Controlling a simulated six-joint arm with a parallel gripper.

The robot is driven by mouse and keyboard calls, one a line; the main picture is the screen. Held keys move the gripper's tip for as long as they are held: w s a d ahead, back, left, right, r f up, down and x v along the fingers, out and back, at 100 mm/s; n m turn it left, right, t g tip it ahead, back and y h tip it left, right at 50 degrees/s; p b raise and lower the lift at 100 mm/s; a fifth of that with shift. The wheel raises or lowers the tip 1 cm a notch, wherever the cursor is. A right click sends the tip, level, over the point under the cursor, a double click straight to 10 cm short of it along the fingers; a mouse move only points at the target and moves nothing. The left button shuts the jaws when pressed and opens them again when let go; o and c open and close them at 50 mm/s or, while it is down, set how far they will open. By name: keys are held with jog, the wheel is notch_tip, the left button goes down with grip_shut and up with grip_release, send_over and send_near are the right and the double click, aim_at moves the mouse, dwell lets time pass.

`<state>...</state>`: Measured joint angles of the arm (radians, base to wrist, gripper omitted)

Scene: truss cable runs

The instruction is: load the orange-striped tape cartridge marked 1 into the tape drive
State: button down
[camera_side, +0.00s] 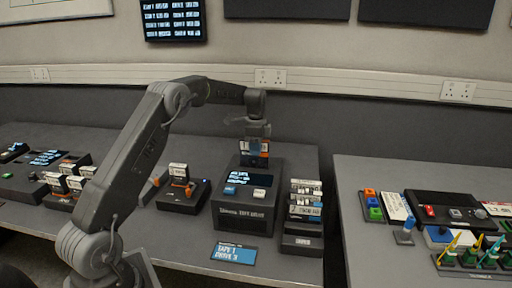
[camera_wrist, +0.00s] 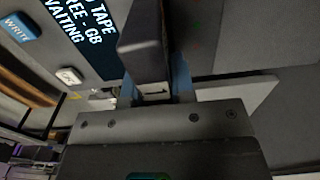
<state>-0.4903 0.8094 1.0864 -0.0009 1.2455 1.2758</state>
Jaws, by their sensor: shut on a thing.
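My gripper (camera_side: 253,128) points down over the back of the tape drive and is shut on a tape cartridge (camera_side: 254,148). The cartridge shows a pale label and an orange patch; its number is not readable. In the wrist view the cartridge's dark body (camera_wrist: 145,35) stands between the fingers of my gripper (camera_wrist: 155,92). The tape drive (camera_side: 245,205) is a dark box with a lit screen, a blue button and a white button on its sloped front. I cannot tell whether the cartridge touches the drive; its slot is hidden.
A rack of stacked cartridges (camera_side: 305,205) stands right of the drive. A dark holder (camera_side: 182,197) with an orange-marked cartridge stands left. A blue card (camera_side: 234,253) reading "TAPE 1 DRIVE 3" lies in front. More devices fill the far left and the right table (camera_side: 350,225).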

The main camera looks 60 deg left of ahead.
aim_at(256, 167)
jog(key=shift+f, duration=2.65)
dwell(1.0)
jog(key=c, duration=0.9)
grip_release()
jog(key=o, duration=0.3)
jog(key=shift+f, duration=0.15)
